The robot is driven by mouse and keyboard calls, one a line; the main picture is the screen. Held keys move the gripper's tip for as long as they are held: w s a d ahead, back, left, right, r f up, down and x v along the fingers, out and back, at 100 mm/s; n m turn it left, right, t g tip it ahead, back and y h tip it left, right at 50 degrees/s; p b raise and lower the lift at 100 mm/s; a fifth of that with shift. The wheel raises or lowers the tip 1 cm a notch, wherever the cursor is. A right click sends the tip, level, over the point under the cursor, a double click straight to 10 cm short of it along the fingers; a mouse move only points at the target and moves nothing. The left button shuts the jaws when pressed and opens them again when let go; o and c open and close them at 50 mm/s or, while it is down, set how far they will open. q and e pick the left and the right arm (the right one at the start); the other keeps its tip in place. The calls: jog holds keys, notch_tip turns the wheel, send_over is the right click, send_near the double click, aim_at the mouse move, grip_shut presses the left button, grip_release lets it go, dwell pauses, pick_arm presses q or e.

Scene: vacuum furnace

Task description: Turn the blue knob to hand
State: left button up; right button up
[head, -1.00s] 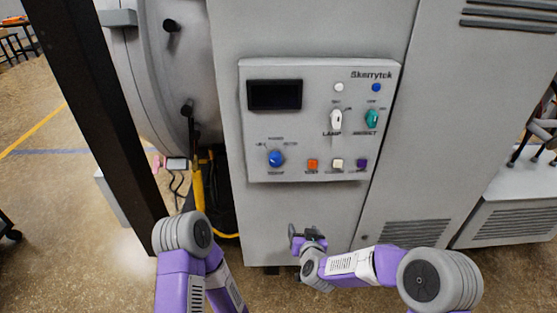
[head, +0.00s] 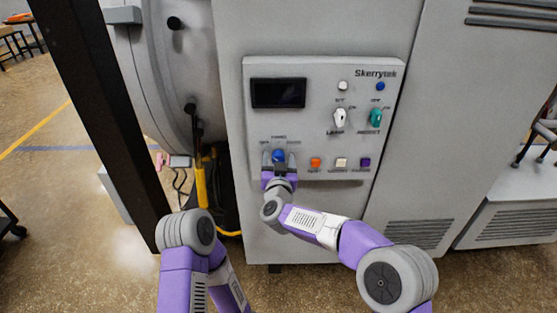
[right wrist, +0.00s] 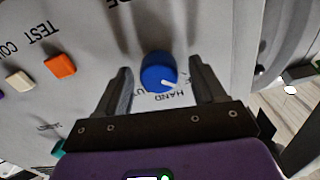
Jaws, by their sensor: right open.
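The blue knob (head: 279,156) is at the lower left of the light grey control panel (head: 320,72). In the right wrist view the round blue knob (right wrist: 158,70) has a white pointer line slanting toward the lower right of the picture, near the printed word HAND. My right gripper (head: 278,160) is at the knob, open, with one finger on each side. In the right wrist view a gap shows between the knob and each finger, and I see no contact. My left arm is low at the left in the head view; its gripper is out of sight.
Right of the knob sit an orange button (head: 315,162), a cream button (head: 341,162) and a purple button (head: 364,162). Above them are a white switch (head: 339,118), a teal switch (head: 376,118) and a dark display (head: 278,93). A black post (head: 95,110) stands at the left.

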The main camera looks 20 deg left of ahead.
jog(key=shift+w+a, duration=0.1)
jog(key=shift+w, duration=0.25)
jog(key=c, duration=1)
jog(key=shift+m, duration=0.3)
jog(key=m+b, duration=0.3)
jog(key=m, duration=0.1)
jog(key=shift+f, duration=0.15)
jog(key=shift+c, duration=0.2)
jog(key=m+b, duration=0.2)
jog(key=m, duration=0.3)
jog(key=shift+b, duration=0.3)
